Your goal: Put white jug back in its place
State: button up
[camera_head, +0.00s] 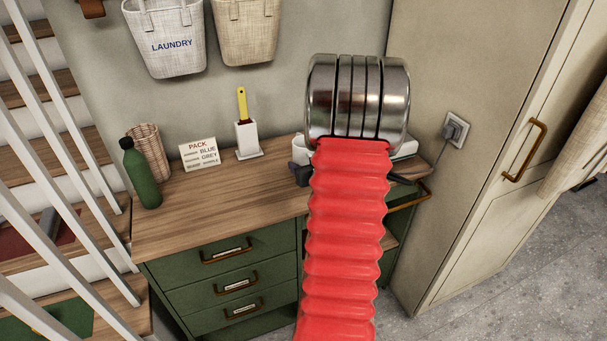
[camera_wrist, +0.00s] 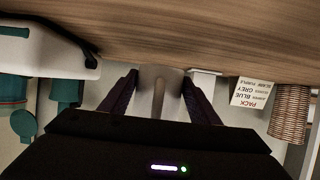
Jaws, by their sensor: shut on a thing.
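The white jug (camera_wrist: 158,90) is between the two dark fingers of my gripper (camera_wrist: 158,80) in the wrist view, with its handle towards the camera. The gripper is shut on it. In the head view a white part of the jug (camera_head: 300,150) shows left of my red arm, with a dark part of my gripper (camera_head: 302,174) beside it, over the right part of the wooden bench top (camera_head: 220,207). My arm hides the rest. I cannot tell whether the jug touches the bench.
A green bottle (camera_head: 141,175), a wicker basket (camera_head: 149,150), a pack sign (camera_head: 199,154) and a yellow-handled brush in a white holder (camera_head: 247,140) stand on the left half. A white object (camera_wrist: 40,48) with a black cord is near the jug. The bench front-centre is clear.

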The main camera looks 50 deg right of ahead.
jog(key=shift+f, duration=1.75)
jog(key=shift+f, duration=0.15)
jog(key=o, duration=1.3)
jog(key=shift+s+a+r, duration=0.2)
jog(key=shift+s+r, duration=0.15)
jog(key=v, duration=0.9)
jog(key=shift+s+a+r, duration=0.1)
jog(key=shift+s+a, duration=0.05)
jog(key=shift+s, duration=0.05)
jog(key=shift+v, duration=0.8)
